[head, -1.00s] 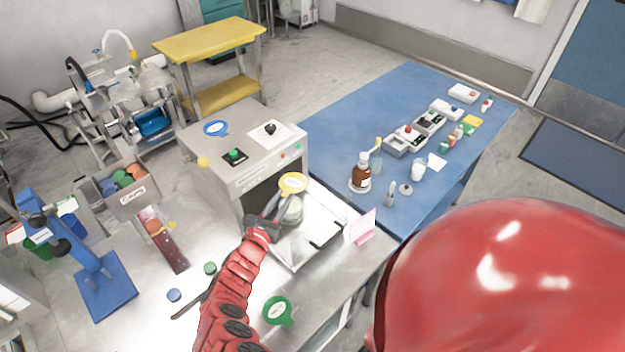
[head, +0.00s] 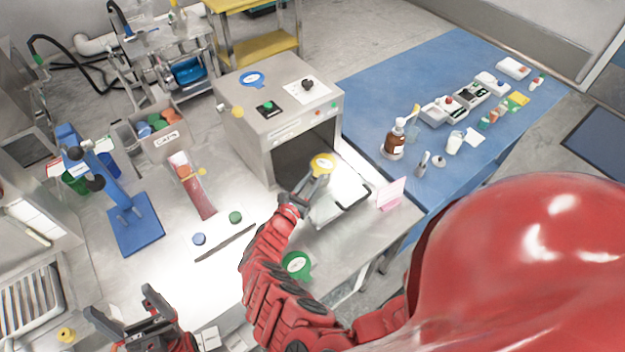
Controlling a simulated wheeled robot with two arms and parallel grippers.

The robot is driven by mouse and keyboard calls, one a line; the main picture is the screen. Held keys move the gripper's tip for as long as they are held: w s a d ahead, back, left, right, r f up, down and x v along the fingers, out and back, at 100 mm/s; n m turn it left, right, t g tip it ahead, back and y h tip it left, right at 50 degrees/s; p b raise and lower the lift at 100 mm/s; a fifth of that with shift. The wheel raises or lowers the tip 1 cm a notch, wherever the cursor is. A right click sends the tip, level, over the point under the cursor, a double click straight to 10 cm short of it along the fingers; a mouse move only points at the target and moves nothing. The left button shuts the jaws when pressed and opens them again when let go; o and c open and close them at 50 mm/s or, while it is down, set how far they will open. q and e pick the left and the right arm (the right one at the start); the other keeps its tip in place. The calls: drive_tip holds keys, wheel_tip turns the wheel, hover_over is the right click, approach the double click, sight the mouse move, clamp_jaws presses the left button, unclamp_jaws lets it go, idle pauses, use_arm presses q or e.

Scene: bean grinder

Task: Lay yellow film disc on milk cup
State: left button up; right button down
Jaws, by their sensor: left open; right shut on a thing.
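The yellow film disc (head: 322,163) has a pale label and sits just in front of the grey machine's dark opening. My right gripper (head: 317,181) is shut at its near edge, apparently on its tab. The fingers and disc hide what is directly below, so I cannot tell whether the disc touches anything. A small white-filled cup (head: 455,143), which looks like the milk cup, stands upright on the blue table with its top uncovered. My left gripper (head: 121,303) is open and empty at the lower left, over the steel bench.
The grey machine (head: 280,105) carries a blue disc (head: 252,79). A brown bottle (head: 395,142) and a pink sign (head: 391,193) stand to the right.

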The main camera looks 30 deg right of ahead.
drive_tip(key=shift+f, duration=0.2)
drive_tip(key=c, duration=0.7)
unclamp_jaws()
drive_tip(key=shift+r, duration=0.1)
drive_tip(key=shift+a+r, duration=0.1)
drive_tip(key=shift+r, duration=0.1)
drive_tip(key=shift+b+v, duration=0.6)
drive_tip(key=shift+v, duration=5.35)
drive_tip(key=shift+s, duration=0.1)
